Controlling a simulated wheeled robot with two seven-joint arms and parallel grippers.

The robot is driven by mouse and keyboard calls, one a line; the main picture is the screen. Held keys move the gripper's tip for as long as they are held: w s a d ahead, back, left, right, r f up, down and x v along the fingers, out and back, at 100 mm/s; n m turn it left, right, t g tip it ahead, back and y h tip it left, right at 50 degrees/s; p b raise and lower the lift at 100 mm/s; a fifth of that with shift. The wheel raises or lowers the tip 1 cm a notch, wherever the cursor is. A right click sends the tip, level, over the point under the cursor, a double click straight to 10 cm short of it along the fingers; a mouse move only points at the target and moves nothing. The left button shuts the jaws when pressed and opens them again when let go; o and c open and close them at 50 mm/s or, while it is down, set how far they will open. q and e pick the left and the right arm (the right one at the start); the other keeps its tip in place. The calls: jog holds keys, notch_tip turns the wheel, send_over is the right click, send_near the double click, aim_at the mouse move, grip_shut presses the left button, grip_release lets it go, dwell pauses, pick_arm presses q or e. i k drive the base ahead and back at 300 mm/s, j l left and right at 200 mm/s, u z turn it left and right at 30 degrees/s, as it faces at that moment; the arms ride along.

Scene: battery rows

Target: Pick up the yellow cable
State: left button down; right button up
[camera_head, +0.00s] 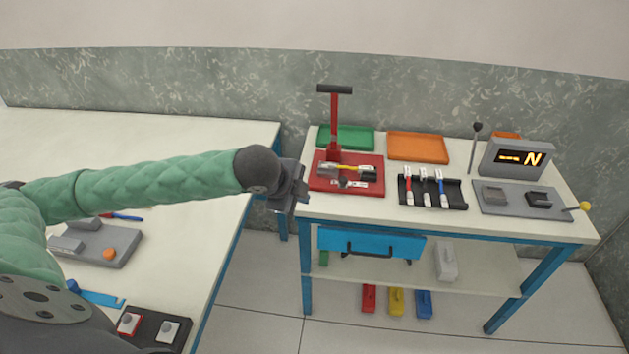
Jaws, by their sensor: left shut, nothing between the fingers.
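The yellow cable (355,168) lies across the red base (372,190) of a red press with a tall black-handled lever. Small grey and dark parts lie around it, so its ends are hard to make out. My left gripper (303,190) is shut and empty, at the left edge of the red base and left of the cable, apart from it. My right gripper is not in view.
A black rack (458,194) with red and blue cables stands right of the press. Green (346,137) and orange (418,147) trays sit behind. A display (517,157) and grey fixture (520,202) are at right. A floor gap separates the left table (180,133).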

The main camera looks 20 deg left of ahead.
aim_at(360, 168)
jog(key=i+l, duration=0.1)
jog(key=l, duration=0.7)
jog(key=i+l, duration=0.15)
jog(key=l, duration=0.25)
